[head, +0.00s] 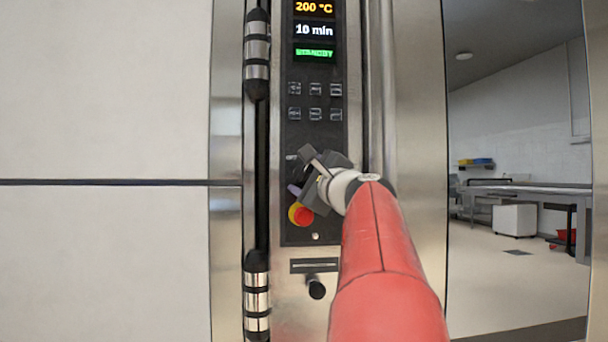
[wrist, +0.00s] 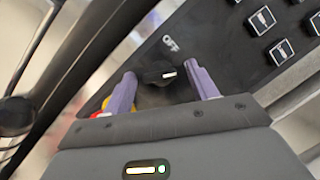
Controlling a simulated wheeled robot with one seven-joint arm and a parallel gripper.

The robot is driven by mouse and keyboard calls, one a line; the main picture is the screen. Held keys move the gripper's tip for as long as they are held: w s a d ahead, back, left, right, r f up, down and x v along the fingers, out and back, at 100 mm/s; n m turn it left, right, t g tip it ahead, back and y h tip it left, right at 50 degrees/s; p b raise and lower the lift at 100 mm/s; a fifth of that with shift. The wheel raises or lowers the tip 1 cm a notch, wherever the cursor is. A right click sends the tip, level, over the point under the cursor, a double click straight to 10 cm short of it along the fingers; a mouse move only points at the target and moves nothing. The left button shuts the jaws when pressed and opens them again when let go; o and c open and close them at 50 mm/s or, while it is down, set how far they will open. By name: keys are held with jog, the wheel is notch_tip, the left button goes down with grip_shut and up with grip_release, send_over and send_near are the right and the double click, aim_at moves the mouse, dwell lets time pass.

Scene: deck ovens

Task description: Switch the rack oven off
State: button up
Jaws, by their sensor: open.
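The rack oven's dark control panel (head: 315,135) stands in the middle of the head view. Its display (head: 315,30) reads 200 °C, 10 min and a green STANDBY. In the wrist view a black rotary knob (wrist: 155,74) with a white pointer mark sits near the printed word OFF (wrist: 171,43). The mark points to the picture's right, with OFF above it. My gripper (wrist: 163,74) is open, with one purple finger on each side of the knob; I cannot tell whether they touch it. In the head view my gripper (head: 303,190) hides the knob.
A red and yellow emergency button (head: 300,214) lies just below my gripper. Several square keys (head: 315,102) sit above it. A vertical black handle bar (head: 258,180) runs left of the panel. A small black knob (head: 317,289) is below. Open floor (head: 500,280) shows at the right.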

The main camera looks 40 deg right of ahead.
jog(key=c, duration=1)
jog(key=shift+n, duration=0.4)
jog(key=n, duration=0.1)
jog(key=n+g+y+p, duration=0.1)
jog(key=n, duration=0.1)
jog(key=n+p, duration=0.1)
jog(key=shift+r+n+g, duration=0.25)
jog(key=shift+n+g, duration=0.15)
jog(key=n+g+p, duration=0.1)
jog(key=n+p, duration=0.1)
jog(key=n, duration=0.1)
jog(key=shift+y, duration=0.3)
jog(key=shift+n+g+p, duration=0.65)
jog(key=shift+n+g, duration=0.15)
jog(key=shift+n, duration=0.5)
jog(key=o, duration=1)
